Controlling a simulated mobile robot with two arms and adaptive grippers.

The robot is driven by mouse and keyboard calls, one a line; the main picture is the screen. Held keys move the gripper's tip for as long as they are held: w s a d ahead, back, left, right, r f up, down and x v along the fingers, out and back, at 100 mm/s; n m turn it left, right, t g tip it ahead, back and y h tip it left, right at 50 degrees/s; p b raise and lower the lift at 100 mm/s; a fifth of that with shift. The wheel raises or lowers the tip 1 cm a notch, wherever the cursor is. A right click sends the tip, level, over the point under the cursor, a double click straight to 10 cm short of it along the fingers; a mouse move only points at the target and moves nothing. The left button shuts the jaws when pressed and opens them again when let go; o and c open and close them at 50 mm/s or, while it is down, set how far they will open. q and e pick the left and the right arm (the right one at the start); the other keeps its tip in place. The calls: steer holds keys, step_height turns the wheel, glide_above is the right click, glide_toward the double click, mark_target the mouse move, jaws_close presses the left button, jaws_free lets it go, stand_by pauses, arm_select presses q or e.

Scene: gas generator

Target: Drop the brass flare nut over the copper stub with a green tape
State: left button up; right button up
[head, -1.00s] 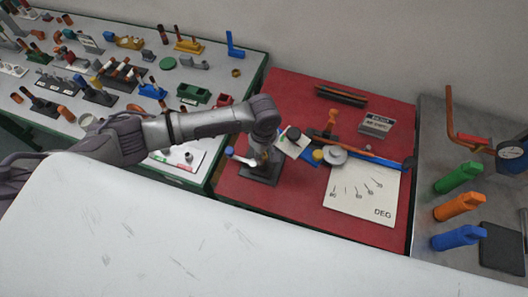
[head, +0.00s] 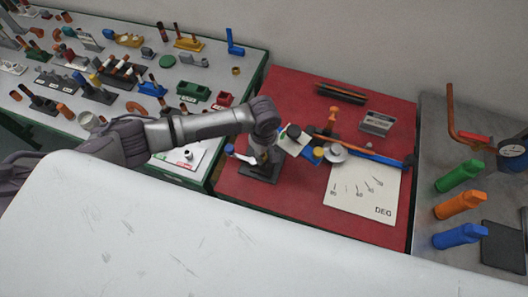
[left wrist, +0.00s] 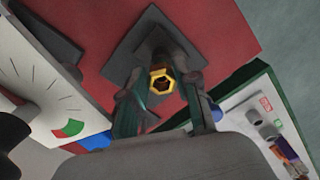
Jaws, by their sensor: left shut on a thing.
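My left gripper (left wrist: 160,88) is shut on the brass flare nut (left wrist: 162,82), a hexagonal ring whose opening faces the wrist camera. In the head view the left gripper (head: 262,157) hangs at the left part of the red mat, over a dark base (head: 259,172). In the left wrist view the nut is in front of a dark grey block (left wrist: 152,40) on that base. I cannot make out the copper stub with green tape in the dark area behind the nut. Whether the nut touches anything below is hidden. My right gripper is out of view.
The red mat (head: 285,204) carries a bending tool with a blue handle (head: 375,157), a white DEG board (head: 370,195) and a small grey box (head: 377,122). A crowded bench (head: 120,40) lies left.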

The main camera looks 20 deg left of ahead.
arm_select(q)
steer(key=shift+f, duration=0.95)
steer(key=o, duration=0.8)
steer(key=shift+o, duration=0.2)
steer(key=shift+r, duration=0.2)
step_height(320, 180, up, 12)
steer(key=shift+f, duration=0.2)
